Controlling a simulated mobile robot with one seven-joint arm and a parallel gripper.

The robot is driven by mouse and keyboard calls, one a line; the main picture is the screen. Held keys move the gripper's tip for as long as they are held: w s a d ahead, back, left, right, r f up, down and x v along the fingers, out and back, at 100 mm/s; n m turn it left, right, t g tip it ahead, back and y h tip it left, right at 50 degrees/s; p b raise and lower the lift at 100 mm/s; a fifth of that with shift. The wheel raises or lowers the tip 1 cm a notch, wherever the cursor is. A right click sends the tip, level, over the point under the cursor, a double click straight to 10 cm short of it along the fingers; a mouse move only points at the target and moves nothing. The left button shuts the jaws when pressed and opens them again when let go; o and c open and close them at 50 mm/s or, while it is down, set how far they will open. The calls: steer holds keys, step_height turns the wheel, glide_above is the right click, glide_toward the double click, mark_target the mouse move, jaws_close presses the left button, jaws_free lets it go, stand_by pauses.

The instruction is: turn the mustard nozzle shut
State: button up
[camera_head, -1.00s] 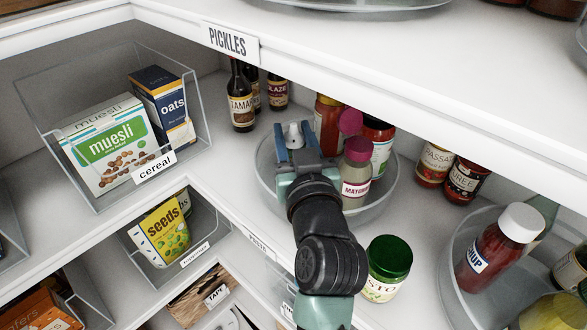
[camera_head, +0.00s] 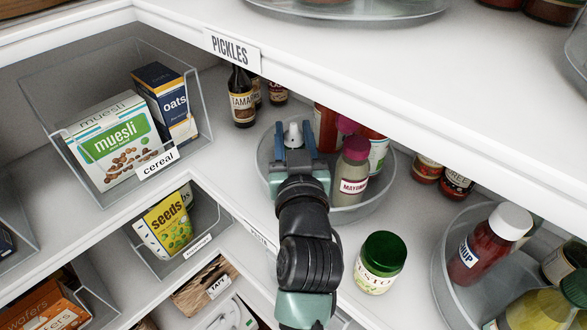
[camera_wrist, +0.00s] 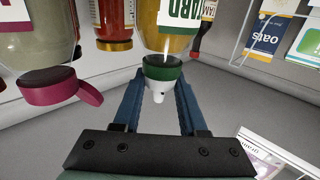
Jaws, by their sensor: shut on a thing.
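The mustard bottle (camera_wrist: 180,40) is yellow, with part of its label showing in the wrist view. Its cap has a dark green collar (camera_wrist: 163,70) and a white nozzle (camera_wrist: 157,88); the white nozzle tip (camera_head: 293,133) also shows in the head view. My gripper (camera_head: 294,140) has blue fingers, one on each side of the cap. In the wrist view my gripper (camera_wrist: 160,78) is shut on the cap at the nozzle. In the head view my gripper hides most of the bottle. I cannot tell which way the nozzle is turned.
The mustard stands in a clear round tray (camera_head: 375,200), with a mayonnaise bottle (camera_head: 350,178) close on the right. A green-lidded jar (camera_head: 379,264) stands in front. The upper shelf (camera_head: 430,95) overhangs on the right. A tamari bottle (camera_head: 242,100) stands behind left.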

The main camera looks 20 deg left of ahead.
steer(key=shift+f+m+t+h+p, duration=0.1)
steer(key=shift+m+t+h+p, duration=0.85)
steer(key=shift+p, duration=2.25)
steer(key=shift+a+f+m+g+h+b, duration=0.15)
steer(key=shift+m+g+h+b, duration=0.15)
steer(key=shift+h, duration=0.55)
steer(key=shift+m+h+b, duration=0.25)
steer(key=shift+h+b, duration=0.1)
steer(key=shift+h, duration=0.05)
steer(key=shift+m+h+b, duration=0.4)
steer(key=shift+h+b, duration=0.2)
steer(key=shift+b, duration=0.9)
steer(key=shift+r+b, duration=0.25)
steer(key=shift+b, duration=0.05)
steer(key=shift+f+h+b, duration=0.1)
steer(key=shift+h+b, duration=0.3)
steer(key=shift+b, duration=0.1)
steer(key=shift+m+h+b, duration=0.9)
steer(key=shift+h+b, duration=0.2)
steer(key=shift+b, duration=0.6)
steer(key=shift+h, duration=0.3)
